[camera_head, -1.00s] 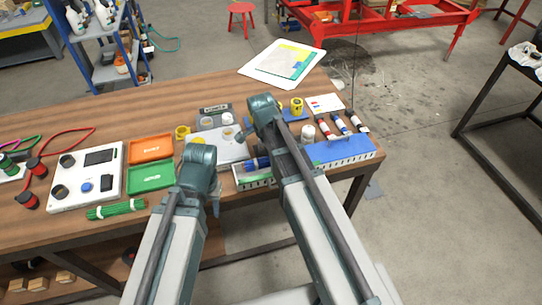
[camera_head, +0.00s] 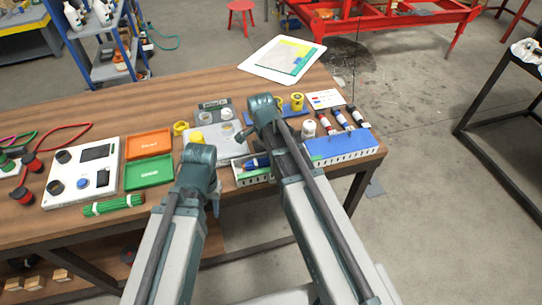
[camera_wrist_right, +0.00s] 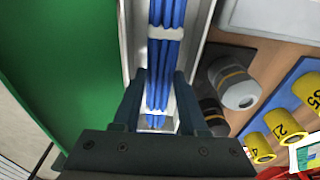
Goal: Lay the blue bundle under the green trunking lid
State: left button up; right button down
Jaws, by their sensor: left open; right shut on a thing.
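The blue bundle (camera_wrist_right: 160,60), several blue cables with white ties, lies lengthwise between the pale walls of the trunking (camera_wrist_right: 200,30) in the right wrist view. My right gripper (camera_wrist_right: 157,84) is shut on it, one finger on each side. A broad green panel, apparently the green lid (camera_wrist_right: 60,70), stands along the trunking's left side there. In the head view the bundle's end (camera_head: 256,163) shows in the open trunking section (camera_head: 243,175); my right arm hides the gripper and most of the lid. My left gripper (camera_head: 216,208) is open and empty, partly hidden, at the table's front edge.
A blue lid (camera_head: 340,146) covers the right trunking section. A green bundle (camera_head: 113,205), green tray (camera_head: 149,173) and orange tray (camera_head: 149,143) lie left. Labelled yellow rings (camera_wrist_right: 285,122) and grey-black connectors (camera_wrist_right: 235,85) sit close right of the gripper in the wrist view.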

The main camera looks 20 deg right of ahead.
jog(key=shift+f+b, duration=0.95)
jog(key=shift+f, duration=0.1)
jog(key=shift+f, duration=0.1)
jog(key=shift+c, duration=1.8)
grip_release()
jog(key=shift+r, duration=0.2)
notch_tip(320, 180, up, 13)
jog(key=a+p, duration=0.1)
jog(key=p, duration=1.2)
jog(key=shift+a+r+p, duration=0.2)
jog(key=shift+a+p, duration=0.1)
